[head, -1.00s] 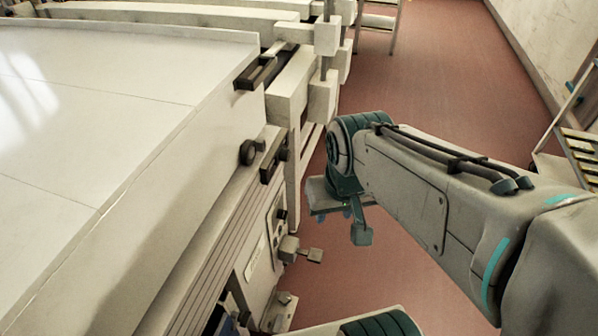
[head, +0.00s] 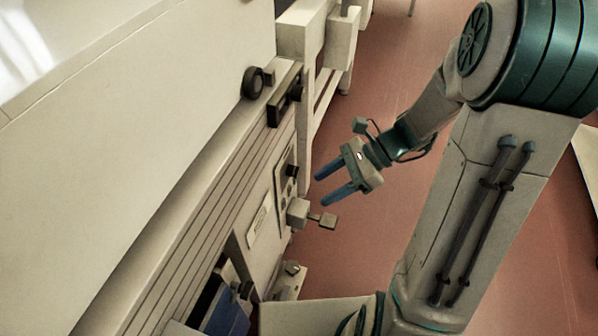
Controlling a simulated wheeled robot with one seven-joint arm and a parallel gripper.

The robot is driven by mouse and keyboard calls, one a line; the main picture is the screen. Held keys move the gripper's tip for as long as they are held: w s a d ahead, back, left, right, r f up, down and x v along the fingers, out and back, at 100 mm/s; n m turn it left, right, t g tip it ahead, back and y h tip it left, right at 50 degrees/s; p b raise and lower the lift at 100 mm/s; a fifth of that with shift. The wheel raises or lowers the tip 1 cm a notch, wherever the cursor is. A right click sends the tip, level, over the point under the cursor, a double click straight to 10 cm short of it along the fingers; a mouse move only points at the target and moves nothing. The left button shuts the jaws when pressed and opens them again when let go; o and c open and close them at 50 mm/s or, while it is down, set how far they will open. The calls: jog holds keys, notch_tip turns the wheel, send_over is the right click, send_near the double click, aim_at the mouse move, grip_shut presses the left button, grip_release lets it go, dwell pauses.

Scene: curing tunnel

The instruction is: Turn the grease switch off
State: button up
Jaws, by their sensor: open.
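On the side of the large pale machine is a control panel (head: 285,189) with a small dark knob (head: 291,171) and other small fittings. Below it a blocky grey lever (head: 299,212) juts out to the right, with a smaller block on its end. No readable label shows which of these is the grease switch, and its setting cannot be told. My gripper (head: 321,190) is open and empty, its two blue fingers pointing left at the panel. In the picture the fingers are just right of the knob and above the lever, apparently apart from both.
A pale label plate (head: 260,221) is left of the lever. A round black knob (head: 253,83) sits higher on the machine's edge. A dark blue box-like part (head: 226,311) is low at left. Open red floor (head: 385,75) lies right of the machine.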

jog(key=w+d+f+m+t+y+b, duration=0.1)
jog(key=w+f+m+t+y+b, duration=0.1)
jog(key=w+f+m+b, duration=0.3)
jog(key=w+d+f+m+t+y+b, duration=0.1)
jog(key=f+m+t+y, duration=0.15)
jog(key=f, duration=0.35)
jog(key=m+t+b, duration=0.5)
jog(key=m+t, duration=0.1)
jog(key=m, duration=0.4)
send_near(293, 171)
jog(key=f+b+x, duration=0.1)
jog(key=b+x, duration=0.2)
jog(key=x, duration=0.5)
jog(key=shift+w+d+f+y, duration=0.2)
jog(key=shift+w+f+y, duration=0.1)
jog(key=shift+w+y, duration=0.15)
jog(key=shift+s, duration=0.1)
jog(key=c, duration=1)
